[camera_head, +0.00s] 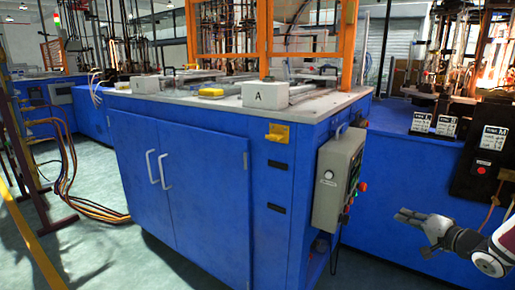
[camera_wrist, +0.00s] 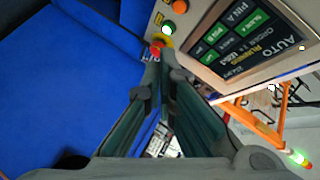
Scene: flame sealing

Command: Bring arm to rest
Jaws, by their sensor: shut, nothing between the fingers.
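My gripper (camera_head: 403,217) is at the lower right in the head view, on an arm coming in from the right edge. It is to the right of the grey control box (camera_head: 338,180) on the side of the blue cabinet (camera_head: 205,190), apart from it in that view. In the wrist view the two fingers (camera_wrist: 153,66) come together at their tips and hold nothing. Beyond them the wrist view shows a panel with a lit screen (camera_wrist: 250,35) and green, orange and red buttons.
A white block marked A (camera_head: 265,95) and a yellow item (camera_head: 211,92) sit on the cabinet top below an orange frame (camera_head: 265,40). Another blue bench (camera_head: 410,160) with glassware and a flame stands at the right. Cables (camera_head: 70,175) run across the floor at the left.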

